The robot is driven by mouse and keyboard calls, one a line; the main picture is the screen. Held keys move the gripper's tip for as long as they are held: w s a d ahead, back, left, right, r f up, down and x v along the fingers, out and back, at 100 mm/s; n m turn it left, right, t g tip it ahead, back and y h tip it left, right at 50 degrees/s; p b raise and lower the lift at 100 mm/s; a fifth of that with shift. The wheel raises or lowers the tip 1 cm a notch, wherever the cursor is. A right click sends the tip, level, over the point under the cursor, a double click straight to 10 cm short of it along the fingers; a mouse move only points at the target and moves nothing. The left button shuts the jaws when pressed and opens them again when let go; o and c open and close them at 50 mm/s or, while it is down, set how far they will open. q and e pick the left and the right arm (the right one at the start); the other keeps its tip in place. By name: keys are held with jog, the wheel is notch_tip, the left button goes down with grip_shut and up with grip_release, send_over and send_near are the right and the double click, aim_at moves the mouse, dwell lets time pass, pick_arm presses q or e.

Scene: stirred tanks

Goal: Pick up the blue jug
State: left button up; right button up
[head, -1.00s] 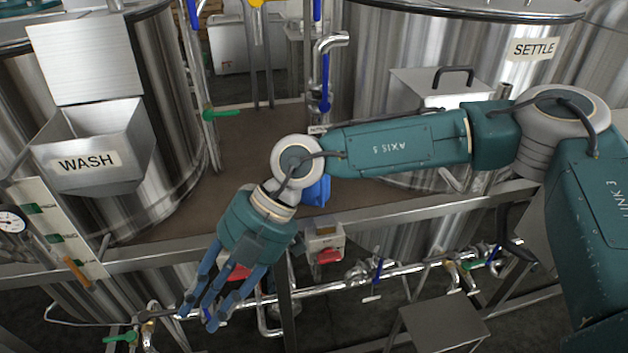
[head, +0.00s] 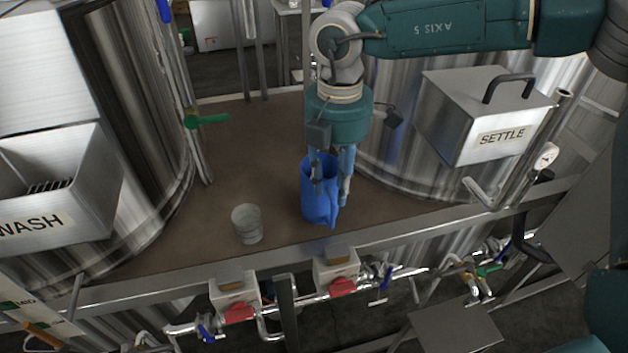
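The blue jug (head: 316,204) stands upright on the brown platform (head: 215,200), near its front edge, between the two steel tanks. My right gripper (head: 332,190) comes down from above at the jug. One finger is at the jug's open mouth and another is on its right side, near the handle. The fingers look spread apart, with part of the jug's wall between them. Whether they touch the jug cannot be told. My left gripper is not in view.
A clear beaker (head: 247,224) stands left of the jug. The WASH hopper (head: 60,190) is at the left and the SETTLE box (head: 485,115) at the right. A metal rail (head: 200,281) runs along the platform's front, with red-handled valves (head: 238,313) below.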

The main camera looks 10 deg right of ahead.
aim_at(332, 228)
jog(key=shift+s+f, duration=0.2)
jog(key=shift+f, duration=0.15)
notch_tip(332, 228, down, 9)
jog(key=p, duration=0.5)
jog(key=shift+d+r, duration=0.1)
jog(key=shift+f+p, duration=0.3)
jog(key=shift+w+f, duration=0.1)
jog(key=shift+c, duration=1.1)
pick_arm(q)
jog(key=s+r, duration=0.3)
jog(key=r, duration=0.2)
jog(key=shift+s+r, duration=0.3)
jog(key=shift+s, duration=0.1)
pick_arm(e)
grip_shut()
